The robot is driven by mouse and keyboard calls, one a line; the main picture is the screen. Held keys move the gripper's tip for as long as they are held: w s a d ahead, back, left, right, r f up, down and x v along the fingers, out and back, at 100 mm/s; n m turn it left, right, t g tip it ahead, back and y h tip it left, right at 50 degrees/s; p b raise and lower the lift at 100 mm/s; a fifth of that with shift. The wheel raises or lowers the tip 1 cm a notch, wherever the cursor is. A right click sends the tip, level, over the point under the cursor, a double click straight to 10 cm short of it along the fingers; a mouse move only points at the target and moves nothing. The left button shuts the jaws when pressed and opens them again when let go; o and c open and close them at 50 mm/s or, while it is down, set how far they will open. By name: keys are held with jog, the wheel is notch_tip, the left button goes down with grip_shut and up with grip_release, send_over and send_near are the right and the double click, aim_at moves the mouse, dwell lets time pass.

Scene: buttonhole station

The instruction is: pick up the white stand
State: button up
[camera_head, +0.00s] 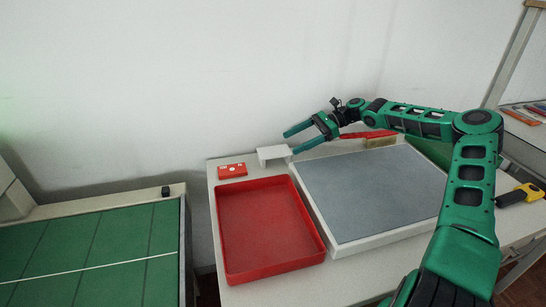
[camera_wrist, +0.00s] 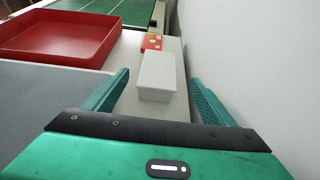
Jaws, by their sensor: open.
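The white stand (camera_head: 274,154) is a small pale block at the back of the table, between the red box and the grey board, close to the wall. In the wrist view the white stand (camera_wrist: 156,77) lies ahead of my gripper, roughly between the lines of the two fingers. My gripper (camera_head: 288,142) is open and empty, with its green fingers reaching left toward the stand. In the wrist view the fingers of my gripper (camera_wrist: 160,92) are spread wide on either side of the stand's near end. I cannot tell exactly how high the fingers are above the table.
A red tray (camera_head: 222,232) stands in front of the stand. A small red box (camera_head: 232,170) lies just left of it. A grey board with a white frame (camera_head: 333,247) fills the middle. The wall runs close along the back.

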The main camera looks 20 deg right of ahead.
aim_at(276, 151)
jog(key=x, duration=0.9)
jog(key=shift+s+a+f, duration=0.1)
jog(key=shift+c, duration=0.3)
jog(key=c, duration=1.1)
jog(key=shift+c, duration=0.2)
